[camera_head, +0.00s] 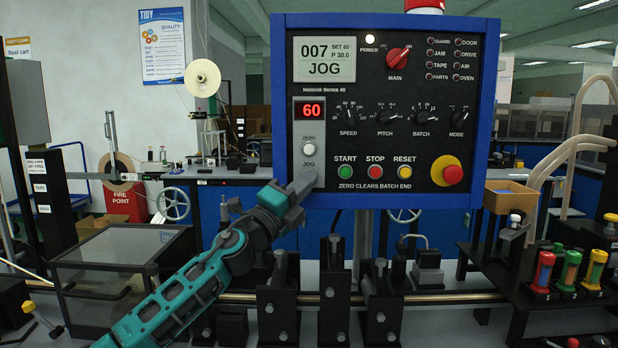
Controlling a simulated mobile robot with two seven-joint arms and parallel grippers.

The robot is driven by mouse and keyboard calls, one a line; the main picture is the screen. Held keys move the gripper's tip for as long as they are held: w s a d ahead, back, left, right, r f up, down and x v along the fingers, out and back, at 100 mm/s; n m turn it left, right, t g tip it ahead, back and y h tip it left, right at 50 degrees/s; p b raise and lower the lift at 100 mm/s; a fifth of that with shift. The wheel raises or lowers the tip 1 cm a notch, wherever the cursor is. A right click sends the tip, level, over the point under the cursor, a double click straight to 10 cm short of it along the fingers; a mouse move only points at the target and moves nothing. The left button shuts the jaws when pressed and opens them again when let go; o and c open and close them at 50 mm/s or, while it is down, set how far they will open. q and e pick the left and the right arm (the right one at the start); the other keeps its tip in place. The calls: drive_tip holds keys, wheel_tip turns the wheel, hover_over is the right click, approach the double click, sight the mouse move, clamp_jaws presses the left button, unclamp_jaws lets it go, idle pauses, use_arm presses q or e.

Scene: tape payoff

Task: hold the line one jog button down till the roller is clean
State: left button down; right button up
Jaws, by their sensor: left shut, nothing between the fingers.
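The control panel (460,100) stands upright in front of me in a blue frame. On its grey counter strip, a red display (309,111) reads 60, with a white button (309,149) under the ZERO label. The JOG label (309,163) is below it. The spot under this label is covered by my left gripper (304,182), so the jog button itself is hidden. The gripper is shut and empty, its tips at the panel face; I cannot tell whether they press. The screen (324,60) shows 007, SET 60, P 30.0 and JOG. I cannot pick out the roller.
START, STOP and RESET buttons (375,172) sit just right of the gripper, with a red emergency knob (453,174) beyond. Black brackets (278,305) on a steel bar stand below.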

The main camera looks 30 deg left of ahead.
use_arm(q)
drive_tip(key=shift+s+d+p, duration=0.35)
drive_tip(key=shift+s+p, duration=0.05)
drive_tip(key=shift+s, duration=0.35)
drive_tip(key=s, duration=0.1)
drive_tip(key=s+d+p, duration=0.1)
drive_tip(key=s, duration=0.1)
drive_tip(key=s+d+p, duration=0.1)
drive_tip(key=shift+s+d, duration=0.1)
drive_tip(key=shift+s, duration=0.15)
idle(0.7)
